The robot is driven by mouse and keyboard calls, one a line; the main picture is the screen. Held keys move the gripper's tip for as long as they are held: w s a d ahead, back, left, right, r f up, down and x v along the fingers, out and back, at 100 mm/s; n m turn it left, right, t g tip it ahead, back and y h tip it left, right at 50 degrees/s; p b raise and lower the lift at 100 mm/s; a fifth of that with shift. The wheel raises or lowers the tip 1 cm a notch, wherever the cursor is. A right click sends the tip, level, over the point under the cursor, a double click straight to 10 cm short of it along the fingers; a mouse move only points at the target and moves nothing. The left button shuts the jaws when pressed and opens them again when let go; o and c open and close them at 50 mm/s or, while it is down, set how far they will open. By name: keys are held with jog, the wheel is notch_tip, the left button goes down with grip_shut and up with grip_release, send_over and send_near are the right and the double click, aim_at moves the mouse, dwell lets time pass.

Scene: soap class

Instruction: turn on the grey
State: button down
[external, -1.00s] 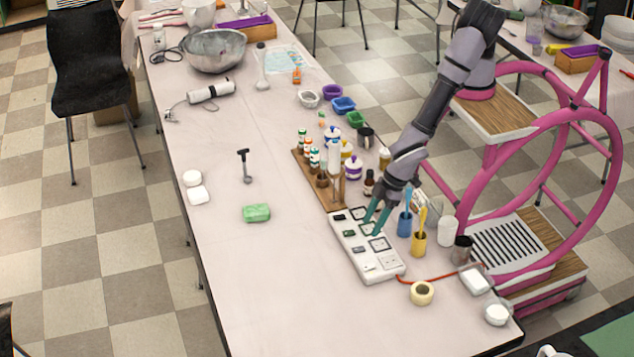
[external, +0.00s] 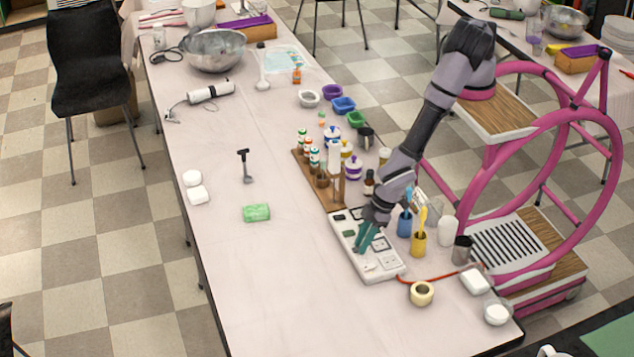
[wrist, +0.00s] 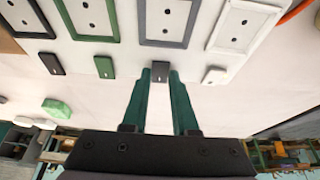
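A white power strip (external: 386,273) lies on the table, with sockets framed in black, green, grey and white. In the wrist view a small switch sits beside each socket: black (wrist: 51,63), green (wrist: 104,66), grey (wrist: 162,68) and white (wrist: 214,75). The grey-framed socket (wrist: 167,22) is above the grey switch. My gripper (wrist: 160,75) has two teal fingers with a narrow gap between them and is empty. In the wrist view the grey switch shows between the fingertips; contact cannot be told. In the external view my gripper (external: 361,250) is over the strip and hides part of it.
Blue (external: 404,224) and yellow (external: 418,243) cups with brushes stand right of the strip. A wooden rack of bottles (external: 318,178) is behind it. A tape roll (external: 421,293) and red cord are in front. The table left of the strip is clear around the green soap (external: 256,212).

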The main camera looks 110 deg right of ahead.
jog(key=shift+w+g, duration=0.3)
jog(key=shift+g, duration=0.3)
jog(key=shift+w+r+g, duration=0.1)
jog(key=shift+g, duration=0.7)
jog(key=c, duration=0.7)
grip_release()
jog(key=r, duration=0.3)
jog(key=s+r, duration=0.1)
jog(key=r, duration=0.6)
jog(key=shift+s+r, duration=0.2)
jog(key=shift+r, duration=0.15)
